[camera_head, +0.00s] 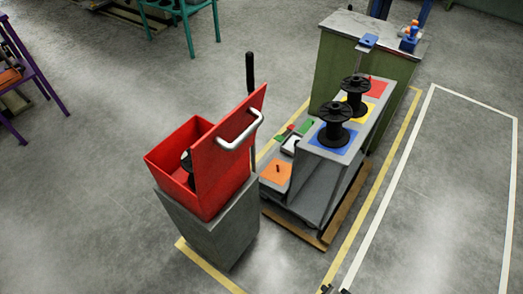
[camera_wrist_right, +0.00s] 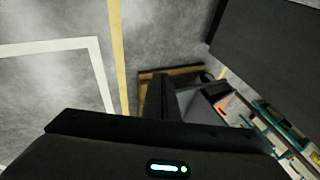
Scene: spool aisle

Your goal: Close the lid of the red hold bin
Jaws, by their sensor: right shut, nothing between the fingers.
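The red hold bin (camera_head: 183,150) stands on a grey pedestal (camera_head: 215,225) left of centre in the head view. Its red lid (camera_head: 222,160) is open and stands steeply tilted at the bin's right side, with a silver handle (camera_head: 240,132) on its outer face. A dark spool (camera_head: 187,161) shows partly inside, the rest hidden by the lid. My right gripper (camera_head: 335,290) just shows at the bottom edge, shut and empty, well right of the bin and apart from it. Its dark body (camera_wrist_right: 160,140) fills the bottom of the wrist view. My left gripper is not in view.
A grey stepped stand (camera_head: 325,180) right of the bin carries black spools (camera_head: 335,125) on coloured squares. A green cabinet (camera_head: 350,65) stands behind it. A black post (camera_head: 250,75) rises behind the lid. Open floor lies left and in front; a large dark surface (camera_wrist_right: 270,50) fills the wrist view's upper right.

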